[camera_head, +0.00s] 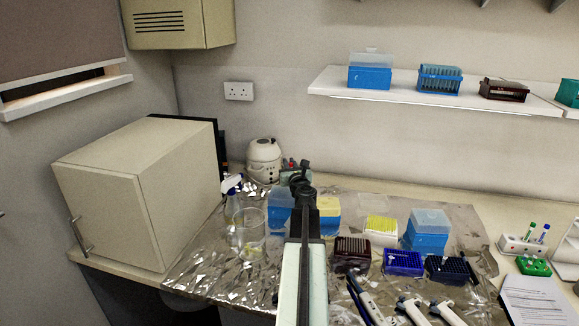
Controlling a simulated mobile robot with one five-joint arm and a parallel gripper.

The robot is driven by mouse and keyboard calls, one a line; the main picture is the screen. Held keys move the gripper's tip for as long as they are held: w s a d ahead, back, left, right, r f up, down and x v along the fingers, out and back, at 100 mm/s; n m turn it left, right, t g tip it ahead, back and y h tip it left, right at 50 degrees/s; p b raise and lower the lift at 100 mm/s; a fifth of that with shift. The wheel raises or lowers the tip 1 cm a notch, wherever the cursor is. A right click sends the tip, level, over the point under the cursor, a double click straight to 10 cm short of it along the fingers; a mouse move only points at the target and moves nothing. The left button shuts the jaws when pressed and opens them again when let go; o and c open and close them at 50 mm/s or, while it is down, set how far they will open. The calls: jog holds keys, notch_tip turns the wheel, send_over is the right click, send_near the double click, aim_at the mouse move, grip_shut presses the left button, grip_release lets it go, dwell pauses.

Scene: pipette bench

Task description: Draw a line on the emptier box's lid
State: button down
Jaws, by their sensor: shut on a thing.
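My gripper (303,172) is at the far end of my outstretched arm, above the middle of the foil-covered bench. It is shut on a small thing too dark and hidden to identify. Behind and below it are a blue tip box (279,213) on the left and a blue box with a yellow area (330,226) on the right, both partly covered by my arm. Farther right stands a blue box (426,242) with a clear lid (431,219). How full each box is cannot be told. Pens with green and blue tops (545,234) stand in a white rack (520,246).
A glass beaker (251,240) and spray bottle (230,198) stand left of my arm. A white rack with yellow tips (381,232), dark tube racks (352,253) and pipettes (410,309) lie right. A large cream cabinet (140,195) bounds the left.

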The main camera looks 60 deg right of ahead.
jog(key=shift+f, duration=0.15)
jog(key=shift+f+b, duration=0.35)
jog(key=shift+b, duration=0.05)
jog(key=shift+f, duration=0.2)
dwell(1.1)
jog(key=shift+s+d, duration=0.35)
jog(key=shift+s, duration=0.4)
dwell(1.4)
jog(key=shift+a, duration=0.2)
dwell(0.4)
jog(key=shift+w+a, duration=0.25)
jog(key=shift+w, duration=0.3)
dwell(1.7)
jog(key=shift+r, duration=0.15)
dwell(0.4)
notch_tip(320, 180, up, 5)
jog(key=p, duration=0.5)
